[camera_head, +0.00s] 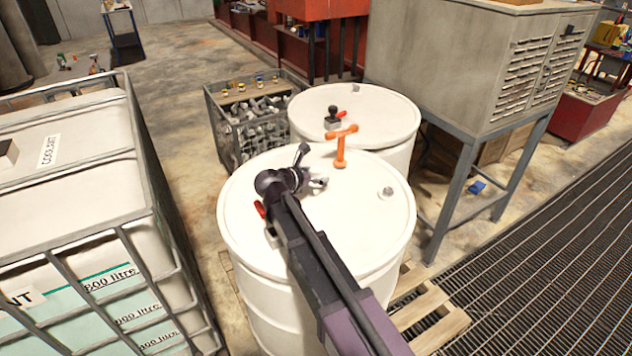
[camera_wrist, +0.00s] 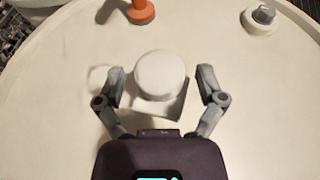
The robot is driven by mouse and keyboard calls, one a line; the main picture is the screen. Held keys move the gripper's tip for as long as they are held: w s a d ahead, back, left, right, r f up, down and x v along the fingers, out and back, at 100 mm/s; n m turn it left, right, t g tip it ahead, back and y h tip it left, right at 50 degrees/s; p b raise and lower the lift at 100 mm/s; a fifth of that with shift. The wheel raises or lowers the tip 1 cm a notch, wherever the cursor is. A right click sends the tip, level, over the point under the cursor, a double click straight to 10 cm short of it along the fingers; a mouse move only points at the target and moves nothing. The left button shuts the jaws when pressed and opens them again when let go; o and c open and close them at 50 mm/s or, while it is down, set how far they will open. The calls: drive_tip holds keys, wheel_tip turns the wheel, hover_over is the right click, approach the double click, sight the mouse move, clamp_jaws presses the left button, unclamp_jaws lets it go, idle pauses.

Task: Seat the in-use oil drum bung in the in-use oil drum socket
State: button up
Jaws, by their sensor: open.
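In the wrist view a plain white round cap (camera_wrist: 162,75) stands between the open fingers of my gripper (camera_wrist: 162,88), with a gap on each side. I cannot tell for sure that it is the bung. In the head view my gripper (camera_head: 311,168) is low over the lid of the front white drum (camera_head: 250,235), and the cap cannot be made out there. Which fitting is the socket is unclear.
An orange T-handled tool (camera_head: 341,150) stands on the front lid beyond my gripper. A second white drum (camera_head: 375,118) is close behind, with a dark and red fitting (camera_head: 334,119). A caged coolant tank (camera_head: 75,190) is at left, a grey cabinet (camera_head: 440,60) at right.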

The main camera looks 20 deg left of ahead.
sight(316, 168)
clamp_jaws()
drive_tip(key=shift+r, duration=0.1)
idle(0.3)
wheel_tip(316, 168, up, 4)
drive_tip(key=p, duration=0.3)
drive_tip(key=shift+f+p, duration=0.25)
drive_tip(key=shift+p, duration=0.15)
drive_tip(key=s+d, duration=0.2)
drive_tip(key=s, duration=0.5)
drive_tip(key=s+d+r+p, duration=0.1)
drive_tip(key=s+d, duration=0.2)
drive_tip(key=s, duration=0.5)
drive_tip(key=shift+r, duration=0.15)
drive_tip(key=shift+s, duration=0.1)
drive_tip(key=shift+f+b, duration=0.6)
drive_tip(key=shift+f, duration=0.1)
